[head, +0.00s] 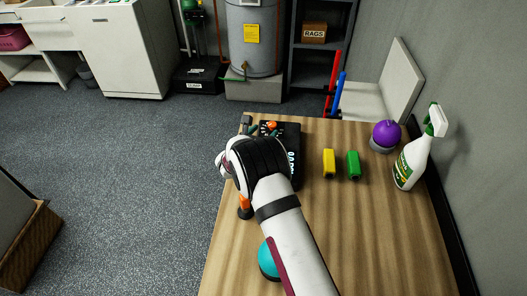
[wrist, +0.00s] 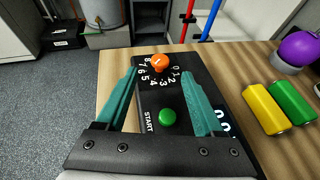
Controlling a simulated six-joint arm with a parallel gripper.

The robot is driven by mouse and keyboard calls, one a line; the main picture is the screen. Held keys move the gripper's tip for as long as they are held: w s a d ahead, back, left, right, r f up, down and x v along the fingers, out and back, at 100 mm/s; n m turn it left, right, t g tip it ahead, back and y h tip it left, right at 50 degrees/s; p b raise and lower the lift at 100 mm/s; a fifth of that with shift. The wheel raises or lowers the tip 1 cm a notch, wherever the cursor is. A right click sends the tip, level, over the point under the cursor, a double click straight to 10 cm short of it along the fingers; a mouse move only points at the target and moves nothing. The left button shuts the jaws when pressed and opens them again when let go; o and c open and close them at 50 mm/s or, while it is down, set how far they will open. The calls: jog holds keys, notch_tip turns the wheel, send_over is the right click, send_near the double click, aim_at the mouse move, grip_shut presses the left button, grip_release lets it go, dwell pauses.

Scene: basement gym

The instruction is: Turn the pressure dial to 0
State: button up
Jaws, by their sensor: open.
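The pressure dial is an orange knob (wrist: 160,63) on a black control panel (wrist: 155,92), with white numerals around it. A small pale mark shows on the knob, but I cannot tell which numeral it points to. The 0 is to the knob's right. The knob also shows at the panel's far end in the head view (head: 271,125). My gripper (wrist: 158,71) is open, with one teal finger on each side of the knob's near area. I cannot tell whether either finger touches it. In the head view my arm hides part of the panel.
A green START button (wrist: 167,117) lies between the fingers, nearer my wrist. Yellow (head: 329,163) and green (head: 353,165) blocks stand right of the panel. A purple ball (head: 386,134) and a spray bottle (head: 411,165) are farther right. A teal dome (head: 268,262) is near my arm.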

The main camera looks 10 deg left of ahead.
jog(key=v, duration=1)
jog(key=s+d+r+n+g+y, duration=0.2)
jog(key=s+r+n, duration=0.3)
jog(key=n, duration=0.5)
jog(key=s+d+r+n+g+y, duration=0.2)
jog(key=s+r+n+g+y, duration=0.2)
jog(key=s+n, duration=0.3)
jog(key=r+n+y, duration=0.1)
jog(key=n, duration=0.2)
jog(key=shift+d+r, duration=0.2)
jog(key=shift+d, duration=0.2)
jog(key=shift+s+f, duration=0.1)
